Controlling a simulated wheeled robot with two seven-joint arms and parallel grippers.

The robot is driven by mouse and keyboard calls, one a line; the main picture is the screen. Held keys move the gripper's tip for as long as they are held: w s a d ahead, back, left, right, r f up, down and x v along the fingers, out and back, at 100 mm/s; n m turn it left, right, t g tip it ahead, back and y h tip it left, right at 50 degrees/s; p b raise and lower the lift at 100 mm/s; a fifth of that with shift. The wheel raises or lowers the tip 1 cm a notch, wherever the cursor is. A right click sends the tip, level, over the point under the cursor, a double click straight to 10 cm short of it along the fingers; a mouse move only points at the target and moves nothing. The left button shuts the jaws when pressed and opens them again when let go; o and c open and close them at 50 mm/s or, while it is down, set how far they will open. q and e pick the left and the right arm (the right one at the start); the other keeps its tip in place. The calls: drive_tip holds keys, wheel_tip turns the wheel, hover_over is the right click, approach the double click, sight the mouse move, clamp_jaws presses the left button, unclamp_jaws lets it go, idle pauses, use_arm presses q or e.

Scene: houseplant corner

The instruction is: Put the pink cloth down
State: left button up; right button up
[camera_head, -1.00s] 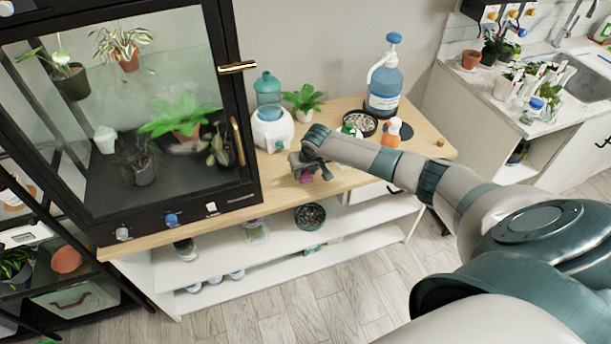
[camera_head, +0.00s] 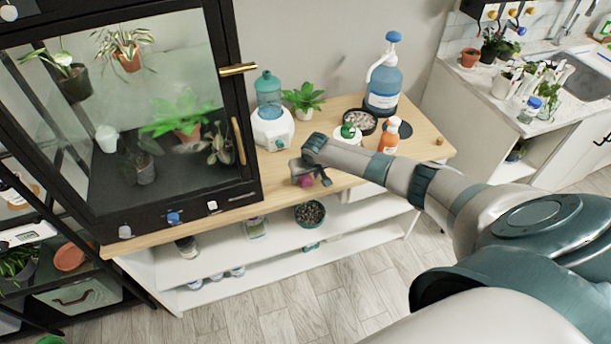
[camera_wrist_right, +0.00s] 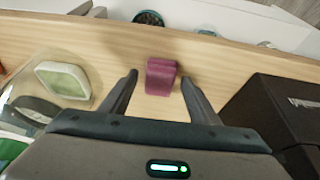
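The pink cloth (camera_head: 305,181) is a small folded bundle at the front part of the wooden tabletop (camera_head: 230,223). In the right wrist view the cloth (camera_wrist_right: 161,77) appears to rest on the wood, between the two fingers. My right gripper (camera_head: 312,174) is over it, pointing down. In the wrist view my right gripper (camera_wrist_right: 160,79) is open, with a gap between each finger and the cloth. My left gripper is not in view.
A black glass-fronted plant cabinet (camera_head: 256,150) stands left of my gripper. A white dispenser with a teal tank (camera_head: 271,127), a green plant (camera_head: 303,99), a blue pump bottle (camera_head: 383,90) and an orange bottle (camera_head: 389,138) stand behind. The table's front edge is close.

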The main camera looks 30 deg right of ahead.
sight(305, 178)
idle(0.3)
drive_tip(key=shift+r+b, duration=0.1)
drive_tip(key=shift+b, duration=0.3)
drive_tip(key=shift+b+v, duration=0.3)
drive_tip(key=shift+v, duration=0.8)
drive_tip(key=shift+s+r+b, duration=0.25)
drive_tip(key=shift+r+b, duration=0.05)
drive_tip(key=shift+r, duration=0.05)
drive_tip(key=b+v, duration=0.4)
drive_tip(key=v, duration=1)
drive_tip(key=shift+s, duration=0.25)
drive_tip(key=shift+a, duration=0.1)
